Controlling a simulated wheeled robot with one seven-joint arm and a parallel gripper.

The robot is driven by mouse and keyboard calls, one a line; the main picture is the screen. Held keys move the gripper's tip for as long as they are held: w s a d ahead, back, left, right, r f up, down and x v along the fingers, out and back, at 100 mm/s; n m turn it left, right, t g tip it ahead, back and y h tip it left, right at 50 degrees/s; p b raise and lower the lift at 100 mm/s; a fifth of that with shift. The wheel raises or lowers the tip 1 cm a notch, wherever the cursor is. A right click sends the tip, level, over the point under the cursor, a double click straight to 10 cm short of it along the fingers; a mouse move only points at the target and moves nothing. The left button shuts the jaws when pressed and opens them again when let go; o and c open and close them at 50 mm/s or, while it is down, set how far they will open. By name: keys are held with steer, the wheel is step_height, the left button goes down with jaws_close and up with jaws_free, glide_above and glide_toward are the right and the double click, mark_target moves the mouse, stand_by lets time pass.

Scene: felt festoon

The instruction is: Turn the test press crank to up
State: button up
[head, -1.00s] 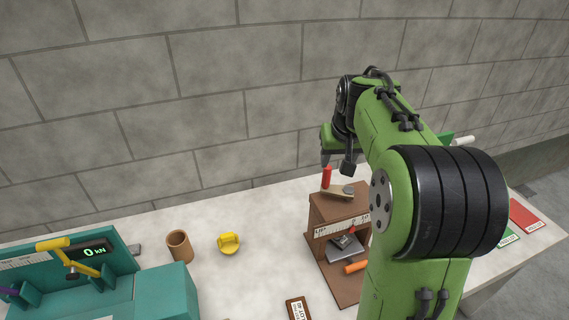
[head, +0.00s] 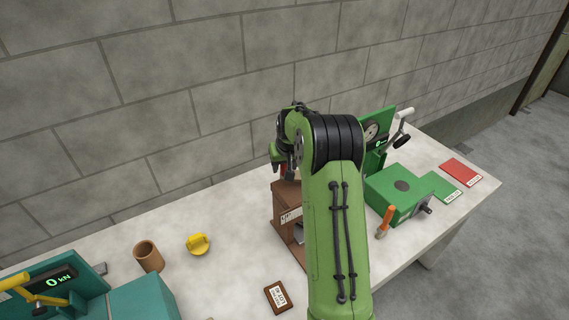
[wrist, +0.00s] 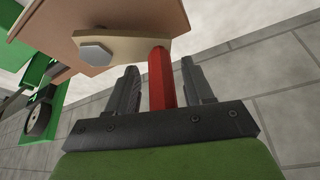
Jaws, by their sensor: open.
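A brown box-shaped press (head: 283,207) with a scale strip stands on the table in the head view, partly hidden behind my arm. In the wrist view its brown body (wrist: 110,14) carries a tan crank lever (wrist: 125,46) with a hex bolt at one end and a red handle (wrist: 160,78) at the other. My gripper (wrist: 160,66) is open, with one finger on each side of the red handle and gaps showing. In the head view the gripper is largely hidden by my arm. I cannot tell from a label which machine is the test press.
A green machine (head: 395,200) with a kN display and white-tipped crank stands right of the brown press. A teal machine (head: 140,302) with a yellow crank is at left. A brown cup (head: 149,257), yellow piece (head: 198,244) and label plate (head: 278,297) lie between. A wall runs behind.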

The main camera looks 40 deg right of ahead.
steer(key=shift+w+a+f, duration=0.1)
steer(key=shift+w+f, duration=0.1)
steer(key=shift+f, duration=0.05)
steer(key=shift+s, duration=0.1)
jaws_close()
steer(key=shift+s+b, duration=0.1)
steer(key=shift+b, duration=0.2)
